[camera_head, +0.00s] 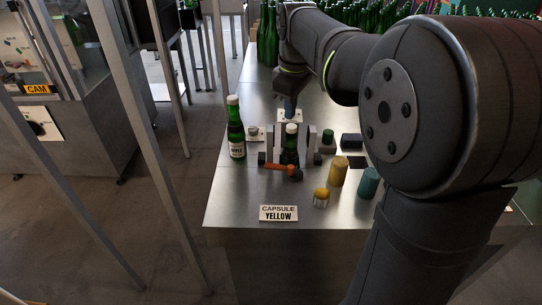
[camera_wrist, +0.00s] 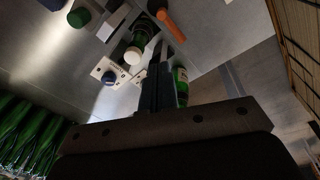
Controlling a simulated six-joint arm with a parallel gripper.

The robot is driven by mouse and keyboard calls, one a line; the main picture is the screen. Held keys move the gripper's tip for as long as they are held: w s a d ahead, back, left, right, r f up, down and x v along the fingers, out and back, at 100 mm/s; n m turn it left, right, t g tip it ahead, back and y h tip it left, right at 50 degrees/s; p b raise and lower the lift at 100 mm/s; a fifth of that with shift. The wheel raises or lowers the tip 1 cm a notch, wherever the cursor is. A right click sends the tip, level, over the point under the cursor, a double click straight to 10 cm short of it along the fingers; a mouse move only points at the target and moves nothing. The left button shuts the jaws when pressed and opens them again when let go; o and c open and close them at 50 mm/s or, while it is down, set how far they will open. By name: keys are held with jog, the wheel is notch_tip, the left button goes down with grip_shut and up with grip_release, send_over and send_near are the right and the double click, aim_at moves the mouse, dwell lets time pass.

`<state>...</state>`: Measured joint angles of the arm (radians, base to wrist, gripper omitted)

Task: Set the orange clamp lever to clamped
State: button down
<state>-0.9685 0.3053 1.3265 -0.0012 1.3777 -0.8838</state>
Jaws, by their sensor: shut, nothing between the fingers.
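The orange clamp lever (camera_head: 282,169) lies roughly crosswise at the front of a grey clamp block (camera_head: 305,143). It also shows as an orange bar at the top of the wrist view (camera_wrist: 174,24). A dark green bottle with a white top (camera_head: 291,141) stands upright between the clamp's jaws; whether they touch it I cannot tell. My gripper (camera_head: 290,108) is shut and empty, pointing down behind the clamp, apart from the lever. In the wrist view its closed fingers (camera_wrist: 158,78) hide part of the area beside the clamp.
A white-topped green bottle (camera_head: 236,135) stands left of the clamp. A yellow cylinder (camera_head: 338,171), teal cylinder (camera_head: 368,183) and small yellow-topped piece (camera_head: 321,196) stand front right. Many green bottles (camera_wrist: 25,135) stand at the far end.

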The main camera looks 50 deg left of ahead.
aim_at(283, 169)
jog(key=s+a+f+m+t+y, duration=0.1)
jog(key=s+a+f+m, duration=0.2)
jog(key=f+m, duration=0.5)
jog(key=shift+s+f+m+t, duration=0.35)
jog(key=shift+s+m, duration=0.2)
jog(key=shift+m, duration=1.35)
jog(key=shift+a+f, duration=0.1)
jog(key=x, duration=0.9)
jog(key=shift+w+a+f, duration=0.1)
jog(key=shift+a+f, duration=0.05)
jog(key=shift+f, duration=0.2)
